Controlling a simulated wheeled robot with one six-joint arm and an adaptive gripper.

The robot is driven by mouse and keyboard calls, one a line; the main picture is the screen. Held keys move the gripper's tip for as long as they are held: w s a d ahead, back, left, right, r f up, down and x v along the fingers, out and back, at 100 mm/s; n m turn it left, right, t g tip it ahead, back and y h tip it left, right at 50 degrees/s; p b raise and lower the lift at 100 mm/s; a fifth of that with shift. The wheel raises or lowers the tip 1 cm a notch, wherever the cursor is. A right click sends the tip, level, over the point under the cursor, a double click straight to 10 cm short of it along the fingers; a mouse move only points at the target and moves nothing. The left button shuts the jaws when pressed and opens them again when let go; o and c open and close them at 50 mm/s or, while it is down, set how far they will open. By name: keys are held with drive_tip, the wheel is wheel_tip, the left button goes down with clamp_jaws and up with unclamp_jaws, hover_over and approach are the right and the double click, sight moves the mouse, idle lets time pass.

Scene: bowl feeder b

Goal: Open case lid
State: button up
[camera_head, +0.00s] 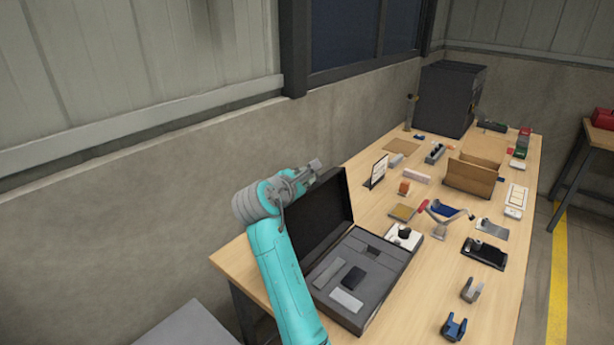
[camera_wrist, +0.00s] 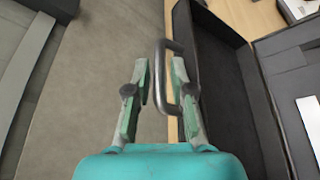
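The dark case (camera_head: 390,289) stands on the wooden table with its lid (camera_head: 318,222) raised steeply, showing its black lining. Its grey foam base holds several flat pieces. My gripper (camera_head: 312,170) is at the top far side of the lid. In the wrist view the lid (camera_wrist: 220,75) runs down the right side, with its metal handle (camera_wrist: 161,75) sticking out. My gripper (camera_wrist: 157,85) has its fingers apart, with the handle between them, nearer the right finger. I cannot tell whether a finger touches it.
The table (camera_head: 455,290) holds many objects to the right, including a cardboard box (camera_head: 471,174), a black device (camera_head: 484,253) and a blue clamp-like part (camera_head: 454,327). A dark cabinet (camera_head: 448,98) stands at the far end. A concrete wall (camera_head: 150,205) is on the left.

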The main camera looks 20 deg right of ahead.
drive_tip(key=shift+x, duration=1.25)
clamp_jaws()
drive_tip(key=shift+m+t, duration=0.5)
drive_tip(key=shift+m, duration=0.4)
drive_tip(key=s+d, duration=0.1)
drive_tip(key=s, duration=0.1)
drive_tip(key=s+d+r, duration=0.1)
drive_tip(key=s+d, duration=0.1)
drive_tip(key=shift+s+r, duration=0.1)
drive_tip(key=shift+s, duration=0.05)
